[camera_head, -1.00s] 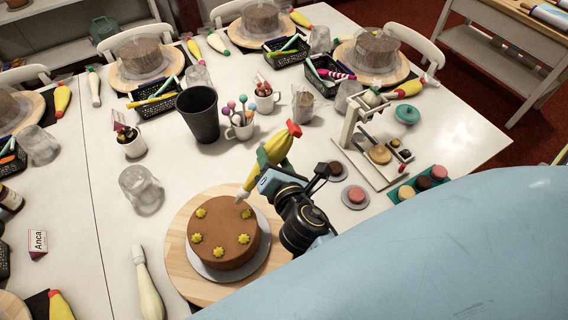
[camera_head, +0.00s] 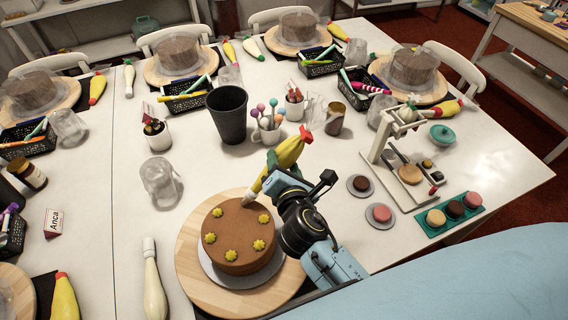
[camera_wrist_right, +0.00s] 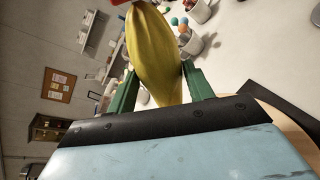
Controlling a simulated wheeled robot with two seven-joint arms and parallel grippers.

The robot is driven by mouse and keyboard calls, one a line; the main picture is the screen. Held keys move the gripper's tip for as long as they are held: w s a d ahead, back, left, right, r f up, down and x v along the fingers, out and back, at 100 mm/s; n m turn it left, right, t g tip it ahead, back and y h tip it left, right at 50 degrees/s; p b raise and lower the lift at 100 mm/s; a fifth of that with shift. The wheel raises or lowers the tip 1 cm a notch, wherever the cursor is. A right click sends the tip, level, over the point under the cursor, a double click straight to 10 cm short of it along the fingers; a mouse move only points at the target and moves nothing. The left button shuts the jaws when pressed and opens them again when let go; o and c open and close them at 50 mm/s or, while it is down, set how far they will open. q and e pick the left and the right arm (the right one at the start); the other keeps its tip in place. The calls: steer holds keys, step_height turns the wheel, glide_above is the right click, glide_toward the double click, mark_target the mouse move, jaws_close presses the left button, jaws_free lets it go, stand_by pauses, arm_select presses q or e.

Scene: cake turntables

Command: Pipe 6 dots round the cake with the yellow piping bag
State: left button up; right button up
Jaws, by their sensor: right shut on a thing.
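The chocolate cake (camera_head: 235,225) sits on a grey board (camera_head: 275,262) on the wooden turntable (camera_head: 190,262). Several yellow star-shaped dots (camera_head: 231,255) lie around its top, with a bare stretch at the back edge. My right gripper (camera_head: 274,172) is shut on the yellow piping bag (camera_head: 288,153), behind and right of the cake. The bag is tilted, red end up, its pale nozzle at the cake's back edge; I cannot tell if it touches. In the right wrist view the bag (camera_wrist_right: 155,50) sits between the green fingers (camera_wrist_right: 160,88). My left gripper is out of view.
A cream piping bag (camera_head: 152,285) lies left of the turntable. A clear cup (camera_head: 159,182), a black bin (camera_head: 228,115) and a mug of cake pops (camera_head: 268,132) stand behind.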

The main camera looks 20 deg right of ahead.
mark_target(282, 148)
steer(key=shift+o, duration=0.7)
steer(key=c, duration=0.5)
steer(key=shift+r+p, duration=0.4)
steer(key=shift+p, duration=0.15)
stand_by(0.6)
steer(key=o, duration=0.5)
steer(key=shift+c, duration=0.7)
steer(key=shift+r, duration=0.1)
steer(key=shift+r+p, duration=1.45)
steer(key=shift+p, duration=0.4)
